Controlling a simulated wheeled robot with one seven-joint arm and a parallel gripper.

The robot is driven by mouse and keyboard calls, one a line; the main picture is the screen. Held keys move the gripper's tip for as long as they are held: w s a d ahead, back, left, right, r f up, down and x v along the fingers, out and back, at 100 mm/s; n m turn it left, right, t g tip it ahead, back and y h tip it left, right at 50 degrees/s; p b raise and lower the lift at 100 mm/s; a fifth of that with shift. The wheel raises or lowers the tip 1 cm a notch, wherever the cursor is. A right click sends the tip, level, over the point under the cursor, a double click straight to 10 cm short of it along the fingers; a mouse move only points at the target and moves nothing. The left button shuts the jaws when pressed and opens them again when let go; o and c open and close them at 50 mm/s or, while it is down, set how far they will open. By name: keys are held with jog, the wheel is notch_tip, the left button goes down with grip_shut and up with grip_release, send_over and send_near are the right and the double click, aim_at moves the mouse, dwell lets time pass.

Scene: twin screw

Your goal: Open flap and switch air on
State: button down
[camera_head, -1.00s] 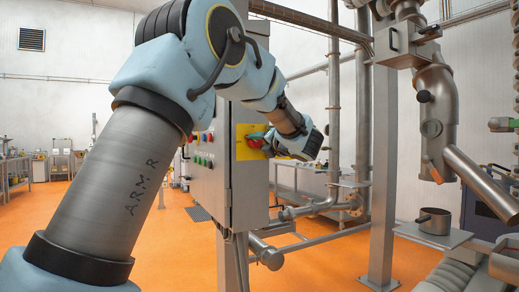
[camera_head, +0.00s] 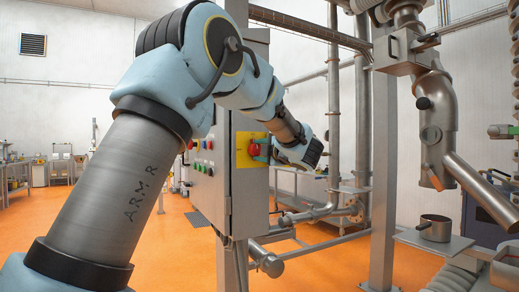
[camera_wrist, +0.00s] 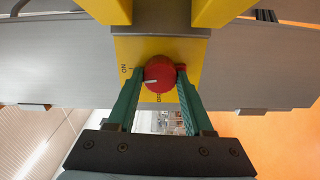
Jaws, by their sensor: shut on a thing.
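A red rotary knob (camera_wrist: 160,73) sits on a yellow plate (camera_wrist: 130,50) marked ON and OFF. Its white mark points left in the wrist view, roughly toward the ON side. The knob also shows in the head view (camera_head: 253,149), on the yellow plate (camera_head: 242,152) on the side of a grey control cabinet (camera_head: 247,205). My gripper (camera_wrist: 156,85) has its green fingers on either side of the knob and is shut on it. Two yellow bars (camera_wrist: 215,12) stand out at the top of the wrist view. I cannot tell which part is the flap.
The cabinet's front carries several coloured buttons (camera_head: 205,145). Vertical pipes and a grey post (camera_head: 383,170) stand right of the cabinet. Further right are a steel chute (camera_head: 437,110) and a small pot (camera_head: 434,228). Orange floor (camera_head: 330,262) is open below.

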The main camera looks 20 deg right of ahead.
jog(key=shift+m, duration=0.6)
jog(key=shift+c, duration=1.5)
grip_release()
jog(key=shift+s, duration=0.1)
jog(key=s+d+b, duration=0.1)
jog(key=s+b, duration=0.2)
jog(key=s, duration=0.7)
jog(key=shift+s+d, duration=0.3)
